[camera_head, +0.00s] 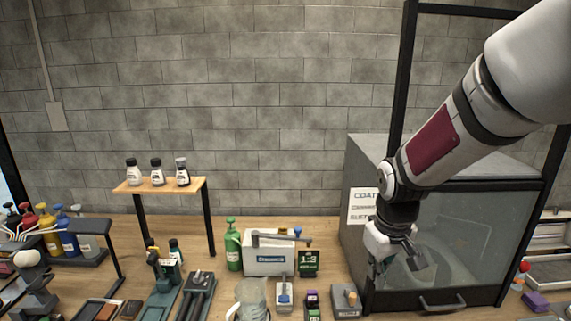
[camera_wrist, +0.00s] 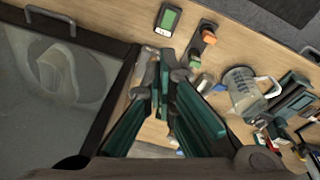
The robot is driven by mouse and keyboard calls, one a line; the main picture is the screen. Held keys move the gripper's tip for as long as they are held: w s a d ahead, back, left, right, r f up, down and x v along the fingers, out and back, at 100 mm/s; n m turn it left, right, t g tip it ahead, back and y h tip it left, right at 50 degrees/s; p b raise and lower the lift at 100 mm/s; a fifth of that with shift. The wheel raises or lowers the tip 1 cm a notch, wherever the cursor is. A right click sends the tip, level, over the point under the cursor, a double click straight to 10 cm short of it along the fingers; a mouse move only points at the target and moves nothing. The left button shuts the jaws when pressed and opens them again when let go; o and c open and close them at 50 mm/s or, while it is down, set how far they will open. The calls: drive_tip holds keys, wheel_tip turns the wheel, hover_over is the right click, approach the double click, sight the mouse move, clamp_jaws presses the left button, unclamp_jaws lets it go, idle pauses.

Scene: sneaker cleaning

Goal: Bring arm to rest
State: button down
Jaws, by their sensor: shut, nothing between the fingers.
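My arm comes in from the upper right in the head view, in front of the grey coating booth (camera_head: 362,160). My gripper (camera_head: 377,284) points down at the booth's front left corner. In the wrist view, the teal fingers of my gripper (camera_wrist: 166,62) come together at their tips with nothing between them. The fingers are over the wooden table (camera_wrist: 125,18), beside the booth's dark-framed glass door (camera_wrist: 60,90). I cannot tell how far the tips are above the table.
A glass jug (camera_head: 252,298), a white box (camera_head: 270,256) and a green pump bottle (camera_head: 233,246) stand left of my gripper. A small wooden shelf (camera_head: 145,188) holds three bottles. The booth's door handle (camera_head: 442,304) sticks out at the front.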

drive_tip(key=s+r+m+t, duration=0.1)
drive_tip(key=s+r+m, duration=0.1)
drive_tip(key=s+r, duration=0.5)
drive_tip(key=s+r+m+t, duration=0.2)
drive_tip(key=s+r, duration=0.5)
drive_tip(key=s, duration=0.6)
drive_tip(key=shift+s+a+r+t, duration=0.25)
drive_tip(key=shift+r+t, duration=0.05)
